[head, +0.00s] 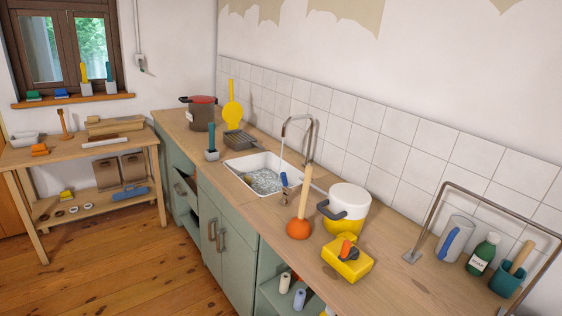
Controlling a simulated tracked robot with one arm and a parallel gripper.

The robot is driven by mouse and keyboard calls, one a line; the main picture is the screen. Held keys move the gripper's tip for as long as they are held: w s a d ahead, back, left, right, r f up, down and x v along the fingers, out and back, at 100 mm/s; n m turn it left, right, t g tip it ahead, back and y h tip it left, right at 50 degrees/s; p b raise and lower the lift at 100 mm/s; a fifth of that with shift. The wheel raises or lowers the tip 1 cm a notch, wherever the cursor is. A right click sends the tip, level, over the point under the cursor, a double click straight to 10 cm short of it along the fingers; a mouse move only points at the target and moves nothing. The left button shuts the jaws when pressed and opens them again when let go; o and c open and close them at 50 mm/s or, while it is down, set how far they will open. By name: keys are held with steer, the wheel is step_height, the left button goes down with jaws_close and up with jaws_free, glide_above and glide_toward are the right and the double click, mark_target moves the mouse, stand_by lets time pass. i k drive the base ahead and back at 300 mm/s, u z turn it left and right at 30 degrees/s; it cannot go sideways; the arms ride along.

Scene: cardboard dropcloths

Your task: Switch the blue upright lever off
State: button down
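A small upright blue lever (284,180) stands on the counter at the front right edge of the sink. It is small in view, and I cannot tell its exact setting. A bent metal faucet (311,130) arches over the white sink (236,170), and a thin stream seems to fall from it into water there. My gripper is not in view.
A plunger (299,228), a yellow-and-white pot (348,205) and a yellow box (347,261) stand right of the sink. A metal rail (475,194) arches over the counter at right. A wooden side table (72,153) stands at left. The wooden floor (110,270) ahead is clear.

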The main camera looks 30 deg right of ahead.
mark_target(286, 189)
steer(key=u, duration=0.05)
steer(key=i, duration=3.15)
steer(key=z, duration=1)
